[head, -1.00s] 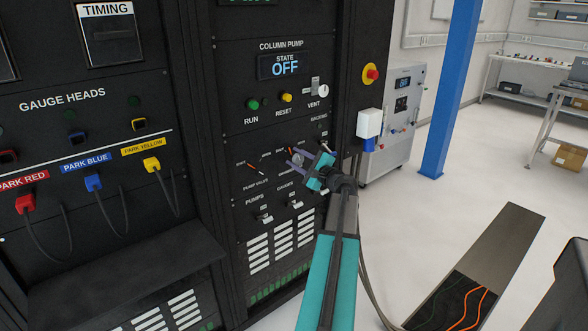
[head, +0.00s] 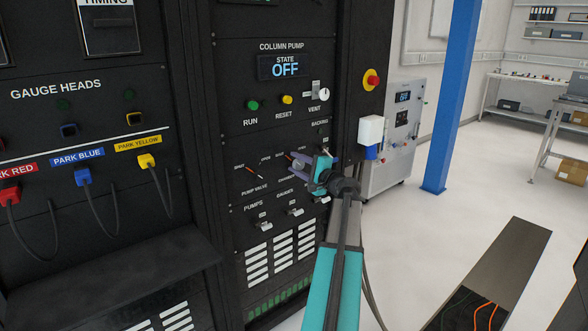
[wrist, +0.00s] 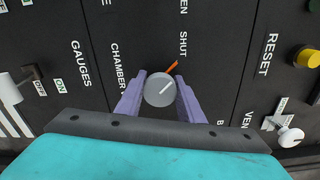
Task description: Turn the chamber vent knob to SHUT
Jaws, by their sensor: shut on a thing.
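The chamber vent knob (wrist: 160,89) is a round grey knob with a white line on its face and an orange pointer (wrist: 172,67). In the wrist view the pointer reaches up and right, toward the SHUT label (wrist: 183,45). My gripper (wrist: 160,88) has its two purple fingers on either side of the knob, shut on it. In the head view my gripper (head: 312,162) is at the panel, below the VENT control, and partly hides the knob (head: 298,164).
The pump valve (head: 250,168) is left of the knob, with pump and gauge toggles (head: 295,212) below. RESET (head: 287,99) and the white VENT control (head: 324,94) are above. A white box (head: 370,129) juts out at right. A ramp-like floor channel (head: 505,260) lies at right.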

